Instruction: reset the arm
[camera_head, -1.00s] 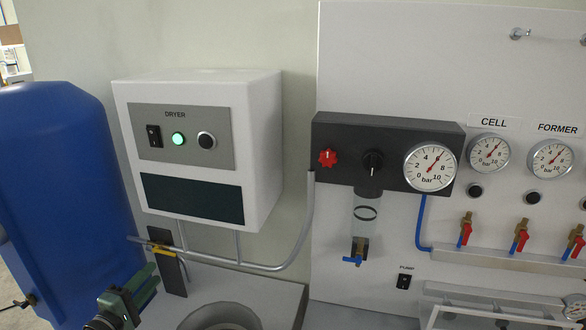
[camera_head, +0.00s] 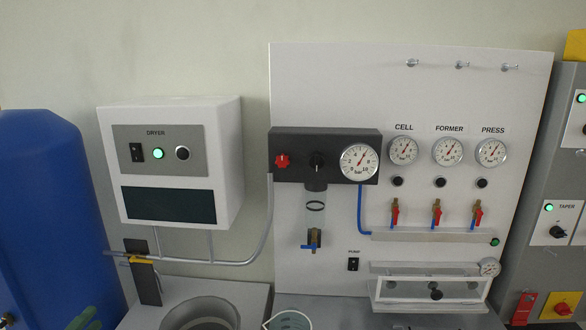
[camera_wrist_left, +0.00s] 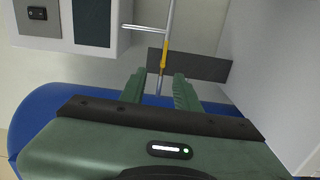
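My left gripper (camera_wrist_left: 160,92) is open and empty in the left wrist view, with a clear gap between its two green fingers. In the head view only a green part of it (camera_head: 84,320) shows at the bottom left edge. A yellow valve handle (camera_head: 142,260) lies along the grey pipe below the dryer. It also shows in the left wrist view (camera_wrist_left: 164,54), beyond the fingertips and apart from them. A dark upright plate (camera_head: 148,284) stands by the handle. My right gripper is not in view.
The blue tank (camera_head: 45,200) stands at the left, beside the white dryer box (camera_head: 228,150). A round grey vessel (camera_head: 203,310) and a beaker (camera_head: 288,321) are at the bottom. The gauge panel (camera_head: 330,85) fills the right, with a grey cabinet (camera_head: 560,180) beyond.

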